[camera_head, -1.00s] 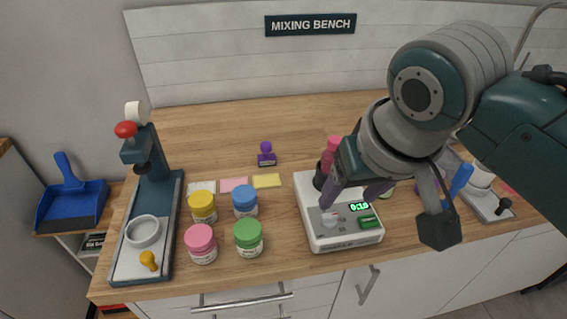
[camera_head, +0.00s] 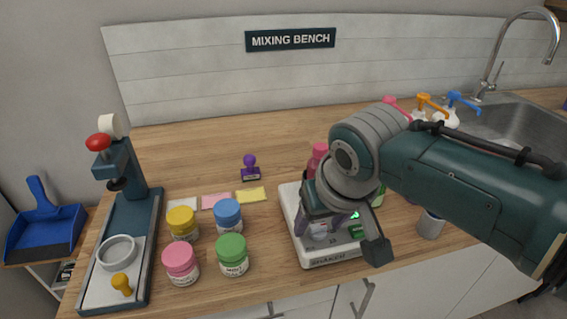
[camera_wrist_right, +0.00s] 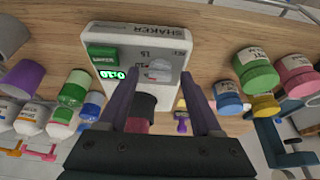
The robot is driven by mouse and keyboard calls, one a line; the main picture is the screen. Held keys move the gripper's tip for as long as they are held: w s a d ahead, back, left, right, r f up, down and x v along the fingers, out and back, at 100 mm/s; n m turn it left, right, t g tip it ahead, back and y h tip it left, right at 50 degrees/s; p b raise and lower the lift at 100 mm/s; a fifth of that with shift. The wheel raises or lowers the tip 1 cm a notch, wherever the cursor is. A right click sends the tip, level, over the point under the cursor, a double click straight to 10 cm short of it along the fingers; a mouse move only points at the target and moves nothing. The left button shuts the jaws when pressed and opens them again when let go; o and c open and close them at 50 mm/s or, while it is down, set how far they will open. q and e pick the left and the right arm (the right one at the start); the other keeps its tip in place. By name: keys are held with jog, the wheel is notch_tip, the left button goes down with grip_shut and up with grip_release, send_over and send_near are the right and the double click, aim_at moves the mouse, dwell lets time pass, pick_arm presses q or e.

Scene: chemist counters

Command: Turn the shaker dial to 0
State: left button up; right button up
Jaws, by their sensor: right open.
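The white shaker (camera_head: 325,259) sits on the wooden bench, partly hidden by my right arm in the head view. In the right wrist view the shaker (camera_wrist_right: 118,32) shows upside down, with its lit green display (camera_wrist_right: 113,73), a green button (camera_wrist_right: 102,53) and a pale dial (camera_wrist_right: 158,72) with numbers around it. My right gripper (camera_head: 321,222) is over the dial side of the shaker. Its open fingers (camera_wrist_right: 160,80) stand on either side of the dial in the wrist view; contact cannot be told. A pink-topped bottle (camera_head: 318,154) stands on the shaker. My left gripper is not in view.
Yellow (camera_head: 182,222), blue (camera_head: 228,215), pink (camera_head: 181,263) and green (camera_head: 232,253) jars stand left of the shaker. A purple stamp (camera_head: 250,168) is behind them, a press (camera_head: 125,220) at far left. Pump bottles (camera_head: 443,118) and a sink (camera_head: 515,135) are right.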

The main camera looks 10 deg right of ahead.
jog(key=shift+c, duration=0.2)
grip_shut()
dwell(0.3)
